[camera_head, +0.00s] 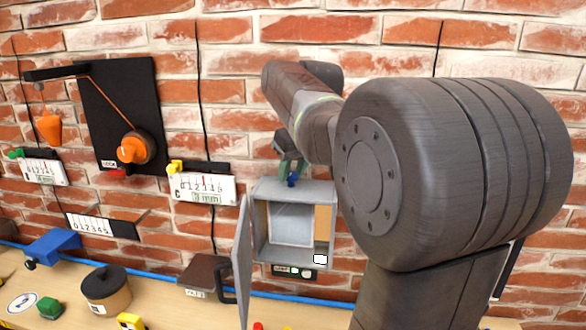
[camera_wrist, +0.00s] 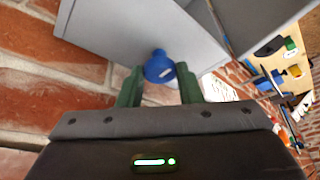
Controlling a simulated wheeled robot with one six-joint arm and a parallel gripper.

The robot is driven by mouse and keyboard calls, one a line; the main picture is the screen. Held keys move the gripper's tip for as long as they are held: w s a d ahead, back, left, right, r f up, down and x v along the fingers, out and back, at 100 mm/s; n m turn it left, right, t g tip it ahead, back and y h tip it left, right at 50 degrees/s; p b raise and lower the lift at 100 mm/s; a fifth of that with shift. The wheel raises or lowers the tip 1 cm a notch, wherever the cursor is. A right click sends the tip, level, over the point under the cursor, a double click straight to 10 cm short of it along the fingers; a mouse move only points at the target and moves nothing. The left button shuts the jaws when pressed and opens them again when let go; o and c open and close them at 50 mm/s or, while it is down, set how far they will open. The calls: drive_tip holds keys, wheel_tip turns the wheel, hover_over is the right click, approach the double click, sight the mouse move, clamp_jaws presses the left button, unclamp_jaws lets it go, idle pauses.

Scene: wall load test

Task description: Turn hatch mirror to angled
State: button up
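The hatch is a grey box (camera_head: 262,225) on the brick wall, with its door (camera_head: 242,265) swung open to the left. A pale mirror-like panel (camera_head: 291,224) shows inside. A blue knob (camera_head: 292,181) sits at the top of the box; it also shows in the wrist view (camera_wrist: 159,67). My gripper (camera_head: 290,167) is at the top of the box, pointing at the knob. In the wrist view its green fingers (camera_wrist: 160,84) are apart, one on each side of the knob, with no clear grip on it. The panel's exact angle is hard to tell.
A black board with an orange knob (camera_head: 132,150) and a hanging orange weight (camera_head: 48,128) is at the left. Scale cards (camera_head: 203,188) hang beside it. A wooden bench (camera_head: 160,310) below carries a brown box (camera_head: 205,272), a round container (camera_head: 106,290) and a blue block (camera_head: 52,245).

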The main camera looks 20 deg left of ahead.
drive_tip(key=shift+m, duration=0.4)
drive_tip(key=m+t+h, duration=0.1)
drive_tip(key=m, duration=0.2)
drive_tip(key=shift+s+a+r+p, duration=0.1)
drive_tip(key=shift+a+p, duration=0.05)
drive_tip(key=shift+p, duration=0.25)
drive_tip(key=shift+a+m+t+h, duration=0.1)
drive_tip(key=shift+m+t+h, duration=0.45)
drive_tip(key=shift+m, duration=1.45)
drive_tip(key=o, duration=1)
drive_tip(key=shift+c, duration=0.2)
drive_tip(key=v, duration=1.3)
drive_tip(key=shift+r, duration=0.4)
